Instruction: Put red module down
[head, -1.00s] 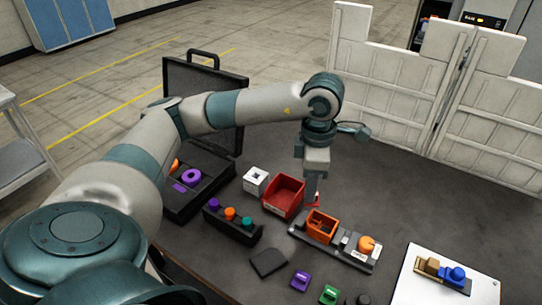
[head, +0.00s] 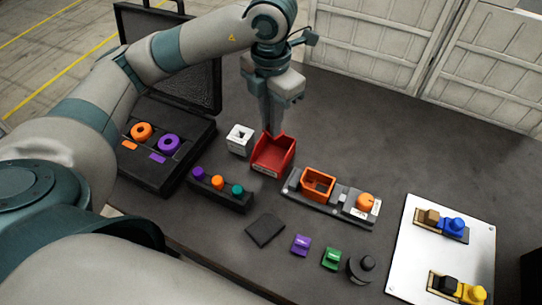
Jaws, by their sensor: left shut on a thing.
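My left gripper (head: 270,122) points down at the back edge of the open red bin (head: 268,162). It is shut on the red module, which was visible at its fingertips earlier. The module cannot be told apart now from the red bin behind and below the fingers. I cannot tell whether it touches the bin. My right gripper is not in view.
A white block (head: 240,139) stands left of the bin. An orange box (head: 317,185) sits on a grey fixture to its right. The black case (head: 118,170), a peg rack (head: 222,198) and a white plate (head: 408,250) surround it. Purple (head: 301,245) and green (head: 331,259) modules lie in front.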

